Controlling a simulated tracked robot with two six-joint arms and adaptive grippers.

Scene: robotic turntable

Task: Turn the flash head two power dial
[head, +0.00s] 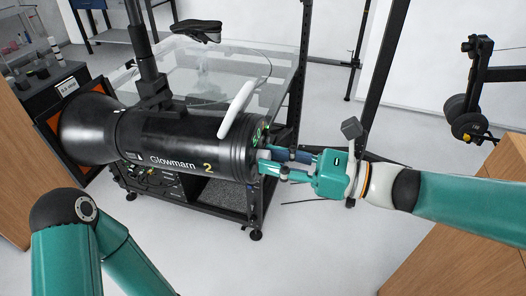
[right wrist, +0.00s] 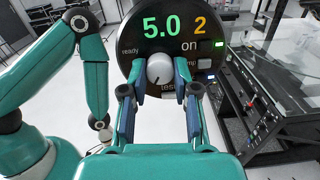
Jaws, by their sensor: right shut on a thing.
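Flash head two (head: 185,135) is a black cylinder marked "Glowmarn 2", lying level on a stand. Its round rear panel (right wrist: 142,48) shows in the right wrist view, with a green 5.0 and an orange 2. The power dial (right wrist: 159,68) is a pale grey knob with a dark pointer line, in the lower middle of that panel. My right gripper (right wrist: 165,88) is shut on the dial, one finger on each side. In the head view the right gripper (head: 264,162) meets the rear end and hides the dial. My left arm shows, but its gripper does not.
A white handle (head: 237,108) sticks up beside the flash head. A glass-topped table (head: 205,75) and its black frame stand behind. A green-lit switch (right wrist: 218,44) and other buttons sit right of the dial. The floor in front is clear.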

